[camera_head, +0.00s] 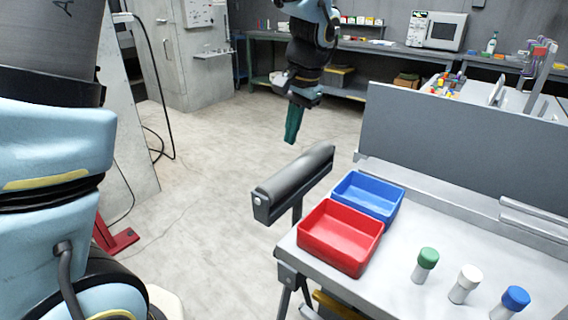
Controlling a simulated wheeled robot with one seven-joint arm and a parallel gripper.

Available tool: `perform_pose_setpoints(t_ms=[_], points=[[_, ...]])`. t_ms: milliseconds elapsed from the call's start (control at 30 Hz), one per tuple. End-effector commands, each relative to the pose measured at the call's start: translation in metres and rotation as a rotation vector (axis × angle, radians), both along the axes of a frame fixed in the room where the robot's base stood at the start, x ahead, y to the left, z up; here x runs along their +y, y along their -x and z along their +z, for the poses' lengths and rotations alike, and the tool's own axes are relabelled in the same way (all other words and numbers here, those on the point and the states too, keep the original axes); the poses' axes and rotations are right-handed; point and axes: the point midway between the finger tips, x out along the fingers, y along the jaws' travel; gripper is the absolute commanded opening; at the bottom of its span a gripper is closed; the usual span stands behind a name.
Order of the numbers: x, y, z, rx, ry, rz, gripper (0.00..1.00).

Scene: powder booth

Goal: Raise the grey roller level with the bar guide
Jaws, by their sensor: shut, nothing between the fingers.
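The grey roller (300,172) lies in a dark holder on top of a post (297,213), just left of the worktable. It sits around the height of the bins' rims or a little above, but its exact height is hard to judge. A pale rail (440,204) runs along the back of the worktable; I cannot tell whether it is the bar guide. My gripper (291,138) has teal fingers pointing down. It is shut and empty, appearing above and behind the roller in the picture, apart from it. The lower part of the post is hidden by the table.
A red bin (341,255) and a blue bin (350,190) stand at the worktable's left end. Bottles with green (428,257), white (470,272) and blue (516,298) caps stand to their right. A grey panel (450,145) rises behind. The floor left of the roller is clear.

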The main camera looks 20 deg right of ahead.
Motion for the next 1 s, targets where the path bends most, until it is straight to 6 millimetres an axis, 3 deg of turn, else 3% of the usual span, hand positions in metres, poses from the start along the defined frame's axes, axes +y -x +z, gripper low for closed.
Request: perform_pose_setpoints(t_ms=[300, 500, 1000], points=[[0.008, -0.011, -0.062, 0.003, -0.004, 0.0, 0.0], [0.01, -0.016, -0.087, 0.002, -0.001, 0.0, 0.0], [0.01, -0.018, -0.097, 0.0, 0.001, 0.0, 0.0]])
